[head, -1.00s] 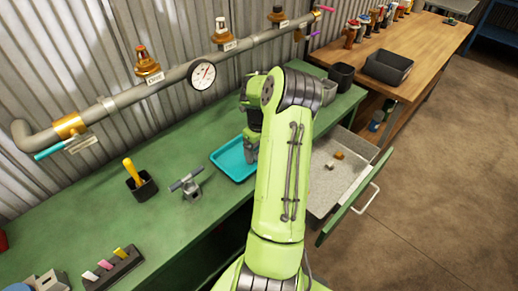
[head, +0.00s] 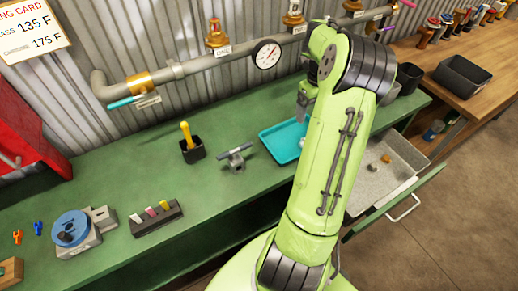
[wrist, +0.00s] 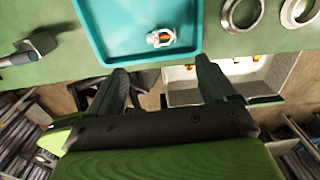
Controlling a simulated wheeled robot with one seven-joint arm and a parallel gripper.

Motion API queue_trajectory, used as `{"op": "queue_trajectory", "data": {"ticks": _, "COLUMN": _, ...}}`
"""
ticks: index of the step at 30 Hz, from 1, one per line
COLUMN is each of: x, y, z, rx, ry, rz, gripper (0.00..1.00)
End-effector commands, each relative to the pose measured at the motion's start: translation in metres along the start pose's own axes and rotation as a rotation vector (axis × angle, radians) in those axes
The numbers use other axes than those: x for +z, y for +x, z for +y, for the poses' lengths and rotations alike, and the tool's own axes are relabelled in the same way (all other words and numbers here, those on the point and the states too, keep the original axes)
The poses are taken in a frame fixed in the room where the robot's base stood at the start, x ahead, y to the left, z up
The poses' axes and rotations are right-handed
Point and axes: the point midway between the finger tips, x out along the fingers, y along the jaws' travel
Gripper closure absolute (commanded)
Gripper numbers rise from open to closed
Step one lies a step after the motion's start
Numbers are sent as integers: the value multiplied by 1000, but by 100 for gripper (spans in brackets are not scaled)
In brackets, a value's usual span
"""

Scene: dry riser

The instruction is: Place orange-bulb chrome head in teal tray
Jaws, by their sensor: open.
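The teal tray (head: 272,140) lies on the green bench; its near part fills the top of the wrist view (wrist: 95,30). A chrome head with a small orange bulb (wrist: 160,37) lies inside the tray near its front edge. My gripper (wrist: 163,75) is open, with nothing between its two dark fingers. The fingers are apart from the chrome head, which lies beyond their tips in the wrist view. In the head view my gripper (head: 303,105) is above the tray, and my arm hides the tray's right part.
An open drawer (head: 407,155) right of my arm holds small brass and pale pieces. A valve fitting (head: 236,158) and black cup (head: 193,150) stand left of the tray. Metal rings (wrist: 240,14) lie right of it. A pipe with a gauge (head: 267,54) runs behind the bench.

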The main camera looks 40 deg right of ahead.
Motion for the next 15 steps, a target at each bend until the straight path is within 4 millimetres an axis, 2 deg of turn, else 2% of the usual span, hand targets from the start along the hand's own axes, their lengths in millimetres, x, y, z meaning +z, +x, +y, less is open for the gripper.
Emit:
{"op": "queue_trajectory", "data": {"ticks": 2, "x": 10, "y": -21, "z": 25, "rx": -42, "ry": -185, "rz": -5, "gripper": 16}}
{"op": "queue_trajectory", "data": {"ticks": 4, "x": 18, "y": -49, "z": 63, "rx": -101, "ry": -473, "rz": -4, "gripper": 16}}
{"op": "queue_trajectory", "data": {"ticks": 8, "x": 11, "y": -100, "z": 150, "rx": -227, "ry": -1135, "rz": 7, "gripper": 16}}
{"op": "queue_trajectory", "data": {"ticks": 9, "x": 2, "y": -113, "z": 177, "rx": -266, "ry": -1347, "rz": 10, "gripper": 16}}
{"op": "queue_trajectory", "data": {"ticks": 11, "x": -17, "y": -129, "z": 216, "rx": -330, "ry": -1669, "rz": 12, "gripper": 16}}
{"op": "queue_trajectory", "data": {"ticks": 12, "x": -33, "y": -137, "z": 240, "rx": -376, "ry": -1887, "rz": 10, "gripper": 16}}
{"op": "queue_trajectory", "data": {"ticks": 15, "x": -79, "y": -144, "z": 290, "rx": -506, "ry": -2416, "rz": -10, "gripper": 16}}
